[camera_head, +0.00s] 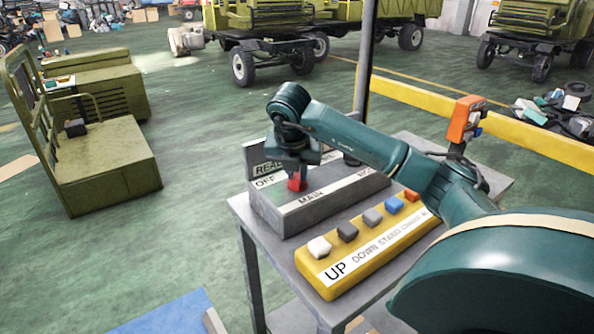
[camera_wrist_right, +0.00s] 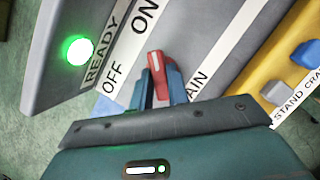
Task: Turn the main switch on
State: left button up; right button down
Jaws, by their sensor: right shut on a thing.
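The main switch is a red lever (camera_head: 297,183) on a grey control box (camera_head: 335,201) labelled MAIN, with OFF and ON labels beside the lever. In the right wrist view the lever (camera_wrist_right: 155,63) stands between the two blue fingers. My right gripper (camera_wrist_right: 160,82) is shut on it, reaching down from above in the head view (camera_head: 298,172). The fingers hide part of the lever, and I cannot tell exactly which label it points to. A green lamp (camera_wrist_right: 77,50) glows beside the READY label. My left gripper is not in view.
A yellow button panel (camera_head: 309,262) with several coloured buttons lies in front of the grey box on a metal table (camera_head: 262,235). An orange device (camera_head: 464,118) and a dark post (camera_head: 364,70) stand behind. An olive cart (camera_head: 110,155) is at left, with open green floor between.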

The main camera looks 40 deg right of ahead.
aim_at(295, 178)
jog(key=c, duration=1.4)
grip_release()
jog(key=shift+o, duration=0.2)
jog(key=shift+r, duration=0.1)
